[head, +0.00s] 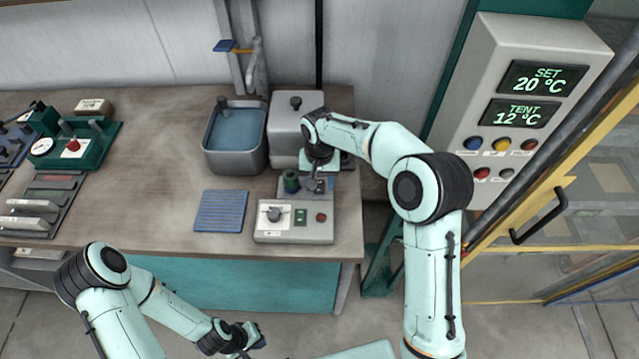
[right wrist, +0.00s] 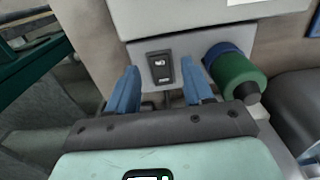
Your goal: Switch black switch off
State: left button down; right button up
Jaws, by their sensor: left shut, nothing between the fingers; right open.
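The black switch (right wrist: 160,68) is a small rocker with a white symbol on a light grey face in the right wrist view. My right gripper (right wrist: 162,84) is open, with its blue fingers on either side of the switch and nothing held. I cannot tell whether it touches the panel. In the head view my right gripper (head: 318,183) is over the back of the grey control box (head: 294,233), and the switch is hidden there. My left gripper (head: 254,340) is shut and empty, low in front of the table.
A green cylinder (right wrist: 238,80) sticks out close beside the right gripper. A blue pad (head: 221,211) and a water basin (head: 235,139) are left. A temperature panel (head: 500,150) stands right.

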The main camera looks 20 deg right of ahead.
jog(key=shift+f, duration=0.7)
